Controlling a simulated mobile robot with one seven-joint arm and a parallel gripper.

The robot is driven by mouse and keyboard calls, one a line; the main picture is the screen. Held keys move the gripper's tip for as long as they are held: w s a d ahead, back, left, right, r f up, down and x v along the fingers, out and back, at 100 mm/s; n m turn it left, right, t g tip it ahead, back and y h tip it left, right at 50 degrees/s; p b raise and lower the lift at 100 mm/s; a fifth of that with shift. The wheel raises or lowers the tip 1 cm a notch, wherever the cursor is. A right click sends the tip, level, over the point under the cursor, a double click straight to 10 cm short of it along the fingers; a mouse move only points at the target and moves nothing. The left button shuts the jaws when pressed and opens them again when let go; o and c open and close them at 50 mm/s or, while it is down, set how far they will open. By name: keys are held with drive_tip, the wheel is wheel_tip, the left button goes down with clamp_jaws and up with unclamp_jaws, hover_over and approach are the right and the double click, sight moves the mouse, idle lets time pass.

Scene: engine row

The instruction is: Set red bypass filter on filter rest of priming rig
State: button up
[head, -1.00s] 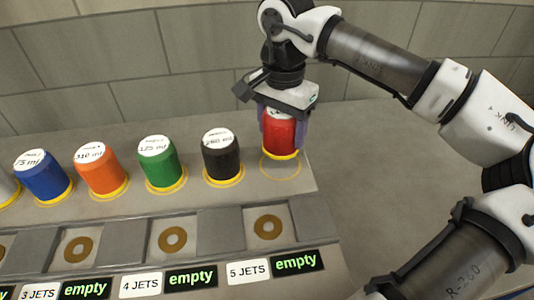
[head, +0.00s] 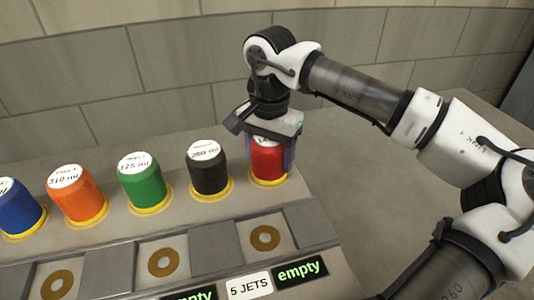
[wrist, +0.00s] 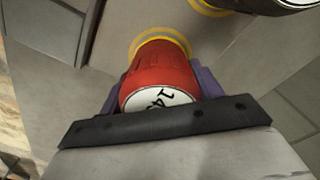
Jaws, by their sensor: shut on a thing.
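The red filter (head: 267,160), with a white lettered top and a yellow band at its base, stands upright at the right end of a row of coloured filters. My gripper (head: 268,150) is shut on it from above, with purple fingers on either side. The yellow base appears to be down at the ring mark on the grey ledge (head: 300,195), though I cannot tell whether it fully touches. In the wrist view the red filter (wrist: 160,78) sits between the fingers, its yellow base (wrist: 160,40) showing beyond it.
A black filter (head: 208,172) stands close to the left of the red one. Green (head: 145,185), orange (head: 77,200) and blue (head: 18,212) filters continue leftward. In front are recessed bays with brass rings (head: 265,238) and "empty" signs (head: 300,271). Grey surface at right is clear.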

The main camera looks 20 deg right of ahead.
drive_tip(key=shift+f, duration=0.2)
drive_tip(key=o, duration=1.3)
drive_tip(key=shift+r, duration=0.15)
wheel_tip(320, 180, up, 12)
drive_tip(key=shift+r+b, duration=0.1)
drive_tip(key=shift+b, duration=0.75)
